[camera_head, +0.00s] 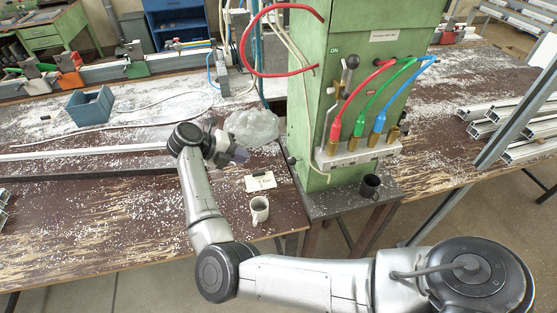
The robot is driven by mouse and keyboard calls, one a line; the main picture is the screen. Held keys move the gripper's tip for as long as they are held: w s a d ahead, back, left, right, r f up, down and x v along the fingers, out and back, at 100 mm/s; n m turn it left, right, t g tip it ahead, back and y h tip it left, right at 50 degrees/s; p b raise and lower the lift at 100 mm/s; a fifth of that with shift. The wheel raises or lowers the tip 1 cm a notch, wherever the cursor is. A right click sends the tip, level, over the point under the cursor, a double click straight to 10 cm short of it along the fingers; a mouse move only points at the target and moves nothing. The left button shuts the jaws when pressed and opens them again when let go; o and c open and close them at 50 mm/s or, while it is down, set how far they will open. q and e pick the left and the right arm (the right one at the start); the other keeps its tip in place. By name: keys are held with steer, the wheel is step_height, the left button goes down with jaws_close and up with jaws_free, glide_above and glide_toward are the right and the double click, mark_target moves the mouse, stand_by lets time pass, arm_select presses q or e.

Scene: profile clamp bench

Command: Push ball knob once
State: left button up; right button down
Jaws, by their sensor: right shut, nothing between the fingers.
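The ball knob (351,62) is a dark ball on top of a metal lever on the front of the green machine cabinet (308,120). The lever stands roughly upright beside the red hose, above a pale valve block (357,152). My right gripper (241,154) is shut and empty over the bench, left of the cabinet and well apart from the knob. It is lower in the picture than the knob. My left gripper is not in view.
Red, green and blue hoses (378,100) run beside the lever. A white mug (259,210), a small card (261,181) and a clear plastic heap (252,127) lie near my right gripper. A dark cup (370,187) stands below the valve block. Aluminium profiles (510,125) lie at right.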

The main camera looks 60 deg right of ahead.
steer(key=shift+d, duration=0.1)
glide_toward(295, 161)
step_height(295, 161, down, 5)
steer(key=d, duration=0.2)
steer(key=shift+s+d+p, duration=0.5)
steer(key=shift+s+d, duration=0.2)
steer(key=shift+s, duration=0.05)
